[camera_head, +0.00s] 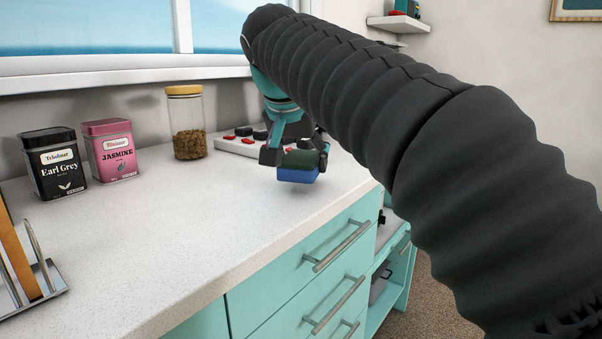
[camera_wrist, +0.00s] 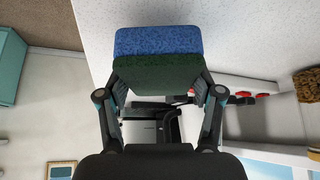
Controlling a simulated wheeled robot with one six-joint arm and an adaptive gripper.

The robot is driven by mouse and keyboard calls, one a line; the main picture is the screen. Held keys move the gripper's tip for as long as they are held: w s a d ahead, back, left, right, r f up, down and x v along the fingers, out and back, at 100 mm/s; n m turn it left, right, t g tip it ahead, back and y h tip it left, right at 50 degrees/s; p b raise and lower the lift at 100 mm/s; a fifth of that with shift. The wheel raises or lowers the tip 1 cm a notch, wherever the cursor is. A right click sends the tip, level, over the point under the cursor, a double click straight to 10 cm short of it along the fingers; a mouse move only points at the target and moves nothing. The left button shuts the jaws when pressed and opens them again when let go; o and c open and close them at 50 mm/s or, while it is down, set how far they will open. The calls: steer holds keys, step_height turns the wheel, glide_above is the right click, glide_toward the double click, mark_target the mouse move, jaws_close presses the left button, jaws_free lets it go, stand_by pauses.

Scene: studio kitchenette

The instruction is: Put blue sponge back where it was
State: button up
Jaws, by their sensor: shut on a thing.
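The blue sponge (camera_head: 297,175) has a dark green scouring layer on top. It is held between the fingers of my gripper (camera_head: 295,157), close above the white countertop (camera_head: 190,232) near its right end. A dark shadow lies under the sponge, and I cannot tell for sure whether it touches the counter. In the wrist view the sponge (camera_wrist: 158,41) shows its blue and green layers, with the gripper's fingers (camera_wrist: 157,88) shut on both sides of it.
A white panel with red and black knobs (camera_head: 236,143) lies behind the gripper. A glass jar (camera_head: 188,125), a pink Jasmine tin (camera_head: 111,150) and a black Earl Grey tin (camera_head: 54,164) stand along the back. A rack (camera_head: 50,278) is at front left. The middle counter is clear.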

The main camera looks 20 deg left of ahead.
steer(key=shift+f, duration=1.1)
steer(key=shift+f, duration=0.2)
steer(key=o, duration=1.1)
steer(key=shift+r, duration=0.1)
steer(key=shift+s+r, duration=0.15)
steer(key=shift+r, duration=0.25)
steer(key=p+v, duration=0.2)
steer(key=v, duration=0.9)
steer(key=shift+r, duration=0.2)
steer(key=shift+s, duration=0.1)
